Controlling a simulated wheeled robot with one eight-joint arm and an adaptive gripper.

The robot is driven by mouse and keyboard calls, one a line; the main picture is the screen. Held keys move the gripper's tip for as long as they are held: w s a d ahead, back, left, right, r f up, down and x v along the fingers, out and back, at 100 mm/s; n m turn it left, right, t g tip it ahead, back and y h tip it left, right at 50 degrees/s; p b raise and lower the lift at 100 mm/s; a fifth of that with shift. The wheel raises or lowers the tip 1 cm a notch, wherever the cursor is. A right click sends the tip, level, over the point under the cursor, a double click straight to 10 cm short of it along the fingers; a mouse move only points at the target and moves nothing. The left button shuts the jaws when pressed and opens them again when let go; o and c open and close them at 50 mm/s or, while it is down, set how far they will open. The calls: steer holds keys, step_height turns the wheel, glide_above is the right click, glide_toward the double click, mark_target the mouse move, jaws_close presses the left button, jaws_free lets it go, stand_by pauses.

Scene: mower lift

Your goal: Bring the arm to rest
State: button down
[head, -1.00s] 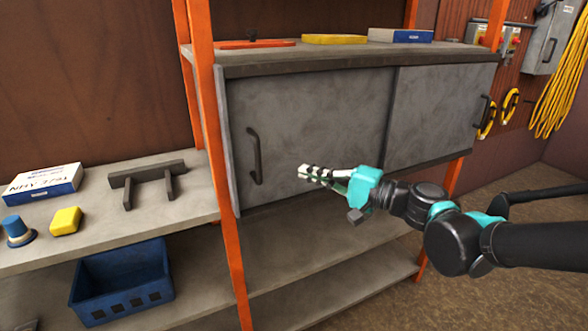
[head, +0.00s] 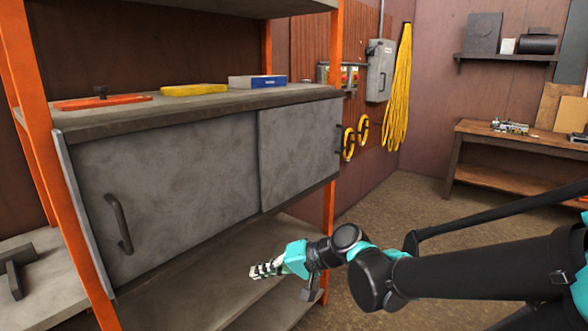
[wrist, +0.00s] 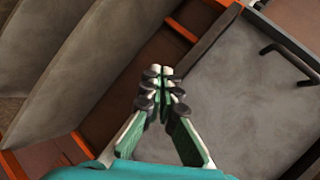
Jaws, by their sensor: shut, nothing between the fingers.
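My gripper (head: 264,270) is in the head view at the lower middle, in front of the shelf unit and below the sliding-door cabinet. Its fingers point left and it is shut and empty. In the wrist view the fingertips (wrist: 160,72) meet with nothing between them. My arm reaches in from the right edge of the head view. The cabinet's left door (head: 170,190) and right door (head: 300,150) are both grey, and the left door has a dark handle (head: 119,223). The handle also shows at the upper right of the wrist view (wrist: 288,58).
Orange posts (head: 45,150) frame the shelf. An orange tool (head: 103,102), a yellow case (head: 194,90) and a blue-white box (head: 257,82) lie on the cabinet top. A lower shelf (head: 235,285) runs beneath the cabinet. A wooden workbench (head: 470,160) stands at the back right, with open floor before it.

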steer(key=d+f+h, duration=0.3)
steer(key=d+f, duration=0.1)
steer(key=d, duration=0.5)
steer(key=d+f+h, duration=0.4)
steer(key=d+f, duration=0.1)
steer(key=d, duration=0.4)
steer(key=d+f+h, duration=0.4)
steer(key=d, duration=0.6)
steer(key=shift+f+m+t, duration=0.15)
steer(key=shift+m+t, duration=0.25)
